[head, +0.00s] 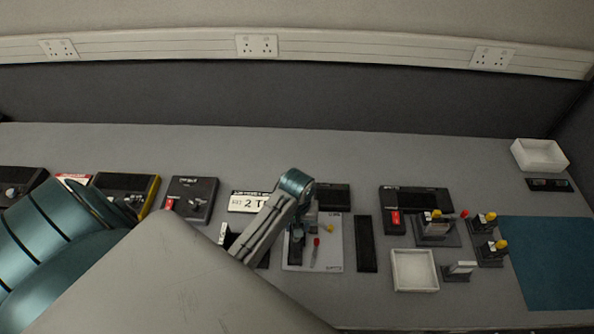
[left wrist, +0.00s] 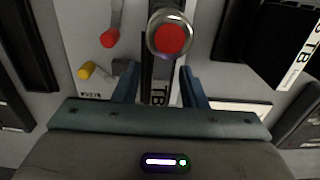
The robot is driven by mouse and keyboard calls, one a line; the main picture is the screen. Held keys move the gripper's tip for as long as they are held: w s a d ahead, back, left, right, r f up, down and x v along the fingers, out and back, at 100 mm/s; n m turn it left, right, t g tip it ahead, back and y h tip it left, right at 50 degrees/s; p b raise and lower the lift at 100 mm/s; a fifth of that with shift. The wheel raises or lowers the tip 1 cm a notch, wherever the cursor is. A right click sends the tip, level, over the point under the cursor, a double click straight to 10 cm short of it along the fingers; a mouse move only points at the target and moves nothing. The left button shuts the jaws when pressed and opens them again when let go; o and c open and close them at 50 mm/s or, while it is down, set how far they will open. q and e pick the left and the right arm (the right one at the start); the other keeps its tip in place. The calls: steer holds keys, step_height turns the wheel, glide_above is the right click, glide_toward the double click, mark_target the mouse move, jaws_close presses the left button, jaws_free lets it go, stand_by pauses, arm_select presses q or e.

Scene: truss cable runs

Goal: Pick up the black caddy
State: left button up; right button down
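A dark upright piece, which I take for the black caddy (head: 297,247), stands on a white board (head: 333,258) below my left gripper (head: 301,222). A round metal part with a red top (left wrist: 170,38) is just beyond the fingertips. My right gripper is not in view.
A black strip (head: 366,243) and a white tray (head: 415,270) are to the right. Another black "TB" box (left wrist: 275,45) is close by. The blue mat (head: 550,262) is clear.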

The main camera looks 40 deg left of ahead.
arm_select(q)
steer(key=shift+d+f, duration=0.1)
steer(key=shift+f, duration=1.1)
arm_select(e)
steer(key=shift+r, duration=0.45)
arm_select(q)
steer(key=c, duration=0.7)
steer(key=shift+w+r, duration=0.1)
steer(key=shift+r, duration=0.05)
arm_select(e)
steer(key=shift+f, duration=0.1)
